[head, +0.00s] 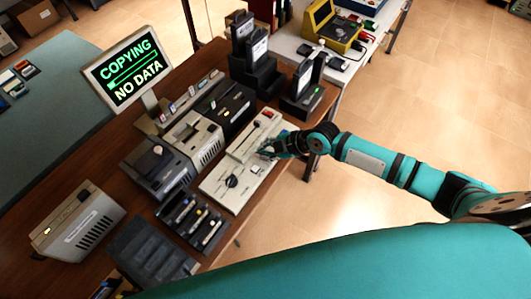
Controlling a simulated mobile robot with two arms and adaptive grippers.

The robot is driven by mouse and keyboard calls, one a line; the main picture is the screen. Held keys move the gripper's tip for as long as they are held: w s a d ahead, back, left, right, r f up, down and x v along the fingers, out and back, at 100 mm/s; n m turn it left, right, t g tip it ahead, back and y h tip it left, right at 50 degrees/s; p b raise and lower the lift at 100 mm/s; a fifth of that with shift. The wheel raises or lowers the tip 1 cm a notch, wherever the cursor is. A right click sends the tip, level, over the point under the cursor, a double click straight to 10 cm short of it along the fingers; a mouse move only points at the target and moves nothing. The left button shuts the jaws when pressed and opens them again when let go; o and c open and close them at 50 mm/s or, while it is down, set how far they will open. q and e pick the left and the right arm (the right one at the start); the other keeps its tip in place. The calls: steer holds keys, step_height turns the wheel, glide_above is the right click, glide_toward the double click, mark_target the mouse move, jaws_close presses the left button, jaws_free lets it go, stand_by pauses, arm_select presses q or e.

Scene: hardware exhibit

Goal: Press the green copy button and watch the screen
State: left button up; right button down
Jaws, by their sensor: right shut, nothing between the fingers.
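The screen (127,66) stands tilted on a post at the left back of the brown table and shows "COPYING" and "NO DATA" in green letters. A pale control panel (222,190) lies on the table's right side, with a red switch (268,114) at its far end and a black knob (231,181) nearer me. My right gripper (268,152) is shut and empty, low over the middle of the panel. I cannot tell whether it touches the panel. I cannot make out the green copy button; the gripper may hide it. My left gripper is not in view.
Grey and black devices (192,138) crowd the table left of the panel. Black docks (250,70) holding upright units stand behind it. A beige box (80,222) sits at the front left. A white table (335,55) with a yellow case (330,25) is behind. Open floor lies right.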

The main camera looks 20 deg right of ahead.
steer(key=shift+r, duration=0.3)
step_height(320, 180, up, 5)
steer(key=p, duration=0.3)
steer(key=shift+p, duration=0.4)
stand_by(0.6)
